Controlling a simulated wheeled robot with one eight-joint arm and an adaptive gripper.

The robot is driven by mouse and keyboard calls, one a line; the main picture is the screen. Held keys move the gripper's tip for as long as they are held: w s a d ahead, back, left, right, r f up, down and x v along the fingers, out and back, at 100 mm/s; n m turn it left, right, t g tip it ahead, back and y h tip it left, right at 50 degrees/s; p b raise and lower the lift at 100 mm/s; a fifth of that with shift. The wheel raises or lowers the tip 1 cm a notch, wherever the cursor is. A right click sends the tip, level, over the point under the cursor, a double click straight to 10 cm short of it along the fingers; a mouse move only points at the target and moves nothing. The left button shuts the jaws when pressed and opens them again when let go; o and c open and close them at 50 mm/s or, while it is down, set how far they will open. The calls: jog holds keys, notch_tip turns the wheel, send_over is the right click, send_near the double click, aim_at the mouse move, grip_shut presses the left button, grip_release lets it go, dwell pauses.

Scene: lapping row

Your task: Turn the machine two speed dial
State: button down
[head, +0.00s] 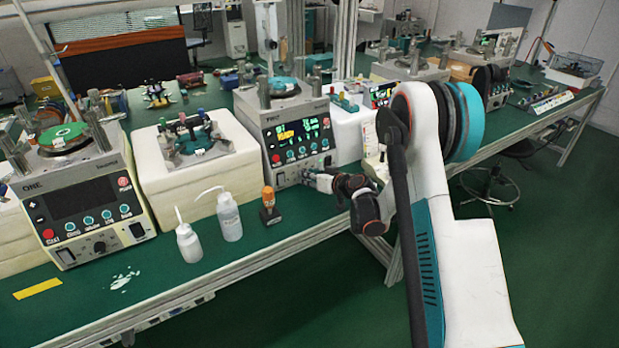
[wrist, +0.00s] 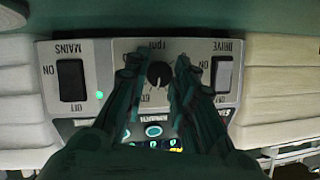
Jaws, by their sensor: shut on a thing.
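Machine two (head: 258,110) stands on the green bench in the head view, with its display lit in green and yellow and its front panel facing me. My gripper (head: 312,178) is at the lower part of that panel and hides the dial there. In the wrist view the speed dial (wrist: 158,76) is a dark round knob with a pale pointer mark, under an upside-down rpm label. The fingers of my gripper (wrist: 157,65) stand on either side of the dial, shut on it.
In the wrist view a mains switch (wrist: 70,80) and green light are left of the dial, a drive switch (wrist: 224,72) right. Two white bottles (head: 229,216) and an orange-topped bottle (head: 269,206) stand left of my gripper. Machine one (head: 85,205) has a dark display.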

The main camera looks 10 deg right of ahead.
jog(key=m+y, duration=0.1)
jog(key=m, duration=0.1)
jog(key=m+y, duration=0.2)
jog(key=shift+w+d+f+m, duration=0.1)
jog(key=shift+d+f+m, duration=0.1)
jog(key=shift+m, duration=0.1)
jog(key=m+t+y, duration=0.1)
jog(key=m+y, duration=0.1)
jog(key=m, duration=0.2)
jog(key=shift+f+m, duration=0.15)
jog(key=shift+m, duration=0.25)
dwell(0.4)
jog(key=c, duration=1.3)
grip_release()
jog(key=shift+c, duration=0.2)
jog(key=v, duration=1.2)
jog(key=shift+w+d, duration=0.1)
